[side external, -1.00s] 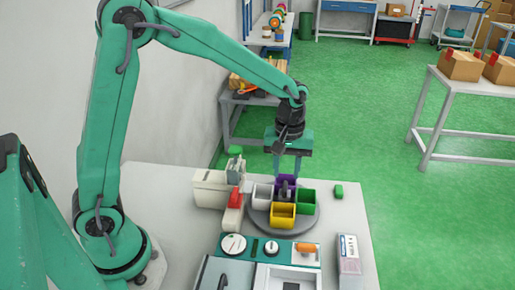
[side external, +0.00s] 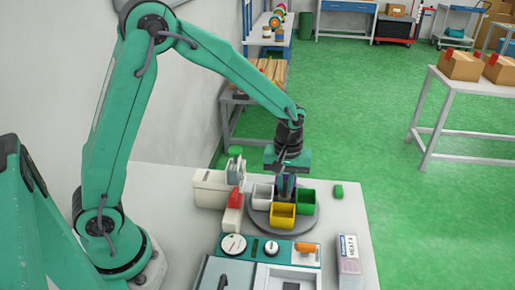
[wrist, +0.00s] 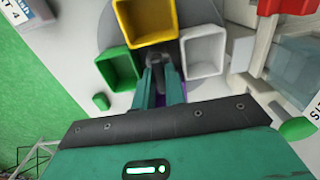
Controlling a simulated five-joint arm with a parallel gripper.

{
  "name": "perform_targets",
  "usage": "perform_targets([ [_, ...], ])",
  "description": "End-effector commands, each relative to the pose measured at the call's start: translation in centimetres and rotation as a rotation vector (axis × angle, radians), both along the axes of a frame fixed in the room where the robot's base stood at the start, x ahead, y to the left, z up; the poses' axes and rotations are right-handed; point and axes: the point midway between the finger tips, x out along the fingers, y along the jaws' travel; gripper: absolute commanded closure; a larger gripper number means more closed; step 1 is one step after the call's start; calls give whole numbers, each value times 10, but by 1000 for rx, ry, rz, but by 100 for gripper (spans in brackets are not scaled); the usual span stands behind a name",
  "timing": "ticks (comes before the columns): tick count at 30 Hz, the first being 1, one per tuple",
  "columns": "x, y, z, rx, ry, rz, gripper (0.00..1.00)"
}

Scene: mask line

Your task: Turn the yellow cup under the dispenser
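The yellow cup (side external: 282,222) sits at the near side of a round grey turntable (side external: 308,225). It also shows at the top of the wrist view (wrist: 147,35). A white cup (side external: 262,196) and a green cup (side external: 306,208) stand on either side of it. A purple cup (wrist: 178,92) at the far side is mostly hidden by my fingers. My gripper (side external: 286,184) points down, its fingertips low at the turntable's middle, by the central post. The wrist view shows a narrow gap between the fingers (wrist: 160,72); whether they touch the post is hidden.
A cream machine with a red part (side external: 235,198), probably the dispenser, stands close left of the turntable. A panel with dials (side external: 234,244) is in front. A small green block (side external: 338,190) lies behind right.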

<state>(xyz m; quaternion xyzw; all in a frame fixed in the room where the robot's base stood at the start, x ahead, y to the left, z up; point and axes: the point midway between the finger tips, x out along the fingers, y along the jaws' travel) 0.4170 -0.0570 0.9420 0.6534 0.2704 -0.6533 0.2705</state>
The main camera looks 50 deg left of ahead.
Motion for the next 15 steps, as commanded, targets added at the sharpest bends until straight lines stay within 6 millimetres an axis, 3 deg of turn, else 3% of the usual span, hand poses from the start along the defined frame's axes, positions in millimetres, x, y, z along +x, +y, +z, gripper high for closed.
perform_targets([
  [15, 0, 0, 0, 0, 0, -43, 100],
])
